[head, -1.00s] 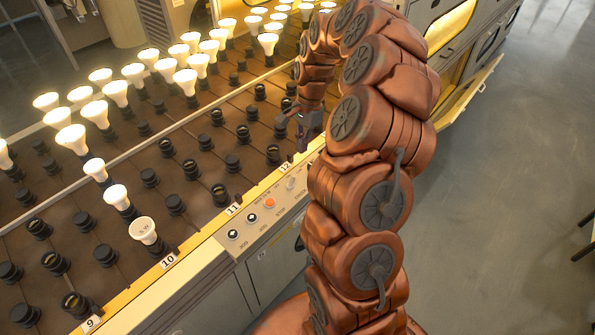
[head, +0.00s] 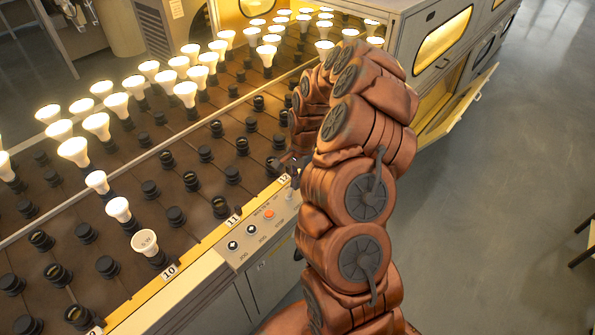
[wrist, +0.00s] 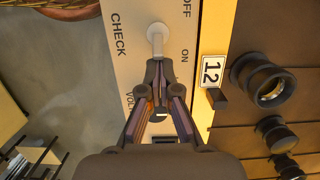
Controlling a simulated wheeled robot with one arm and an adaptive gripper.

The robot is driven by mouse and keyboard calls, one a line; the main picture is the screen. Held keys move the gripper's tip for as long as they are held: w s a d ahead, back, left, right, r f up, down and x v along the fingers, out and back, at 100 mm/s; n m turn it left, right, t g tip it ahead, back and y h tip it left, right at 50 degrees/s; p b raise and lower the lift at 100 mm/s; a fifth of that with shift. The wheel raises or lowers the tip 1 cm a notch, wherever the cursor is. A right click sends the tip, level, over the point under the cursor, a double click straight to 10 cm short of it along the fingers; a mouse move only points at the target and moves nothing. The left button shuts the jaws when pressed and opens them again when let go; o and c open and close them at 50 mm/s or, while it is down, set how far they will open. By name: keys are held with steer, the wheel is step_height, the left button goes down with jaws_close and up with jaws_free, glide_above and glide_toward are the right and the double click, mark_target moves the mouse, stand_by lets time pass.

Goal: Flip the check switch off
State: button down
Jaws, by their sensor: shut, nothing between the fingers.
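The check switch is a white lever (wrist: 157,38) on the pale control panel (wrist: 128,50). In the wrist view it stands between the word CHECK and the words OFF and ON. Its stem runs from the round end beside OFF toward ON. My gripper (wrist: 157,68) is shut and empty, with its tips at the lower end of the lever; I cannot tell whether they touch it. In the head view my gripper (head: 292,163) is low over the panel's far end near label 12, partly hidden by my arm.
Rows of black sockets and lit bulbs (head: 97,125) fill the rack beside the panel. An orange button (head: 268,214) and black knobs (head: 233,245) sit along the panel. A socket (wrist: 267,88) lies right of label 12 (wrist: 211,71).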

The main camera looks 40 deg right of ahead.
steer(key=shift+f, duration=0.25)
stand_by(0.4)
